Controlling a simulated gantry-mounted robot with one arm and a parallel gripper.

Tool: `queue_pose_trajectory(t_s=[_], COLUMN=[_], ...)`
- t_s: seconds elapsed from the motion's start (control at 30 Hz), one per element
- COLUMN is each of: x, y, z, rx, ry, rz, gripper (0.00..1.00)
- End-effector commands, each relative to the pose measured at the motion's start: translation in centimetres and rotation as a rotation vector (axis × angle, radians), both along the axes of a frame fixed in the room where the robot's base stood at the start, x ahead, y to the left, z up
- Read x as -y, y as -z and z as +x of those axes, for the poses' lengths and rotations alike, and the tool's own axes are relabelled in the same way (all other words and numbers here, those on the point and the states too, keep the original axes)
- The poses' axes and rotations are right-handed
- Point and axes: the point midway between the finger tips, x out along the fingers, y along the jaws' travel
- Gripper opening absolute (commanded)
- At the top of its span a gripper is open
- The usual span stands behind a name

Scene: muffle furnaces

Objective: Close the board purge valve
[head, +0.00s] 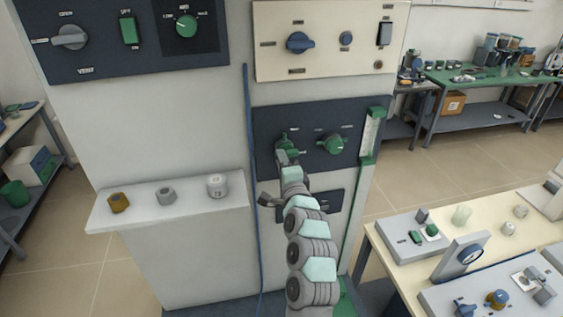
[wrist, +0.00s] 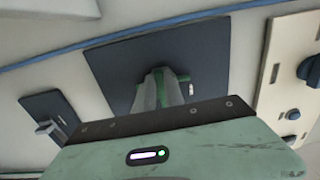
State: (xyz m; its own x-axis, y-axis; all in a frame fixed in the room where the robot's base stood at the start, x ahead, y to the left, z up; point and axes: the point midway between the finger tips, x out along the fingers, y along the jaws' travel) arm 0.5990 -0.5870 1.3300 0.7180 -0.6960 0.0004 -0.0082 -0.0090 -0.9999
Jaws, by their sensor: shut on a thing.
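The dark board (head: 265,125) is mounted on the pale cabinet front. It carries a green valve on its left (head: 284,137) and a green knob (head: 334,144) on its right; their labels are too small to read. My gripper (head: 287,153) is at the left green valve, its fingers shut on the valve's handle. In the wrist view the fingers (wrist: 160,90) reach to the dark board (wrist: 115,70), with green valve parts (wrist: 184,78) showing behind and beside them. The fingers hide most of the handle, so its exact angle cannot be told.
A flow tube (head: 370,135) with green ends stands at the board's right edge. A cream panel (head: 330,15) with a blue knob (head: 300,42) is above. A blue hose (head: 249,150) runs down the left. A ledge (head: 140,208) holds small parts. A bench (head: 380,255) stands right.

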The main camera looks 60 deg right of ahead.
Motion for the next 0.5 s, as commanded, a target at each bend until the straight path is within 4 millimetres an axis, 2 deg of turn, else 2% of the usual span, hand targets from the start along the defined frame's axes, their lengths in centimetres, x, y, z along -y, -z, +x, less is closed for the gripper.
queue_pose_trajectory(t_s=[0.37,0.4,0.5], x=[0.06,0.06,0.05], y=[-0.07,-0.08,-0.05], z=[-0.09,-0.09,-0.08], rx=[-0.003,-0.003,-0.002], ry=[0.002,0.002,0.002], rz=[-0.005,-0.004,-0.004], gripper=[0.00,0.17,0.25])
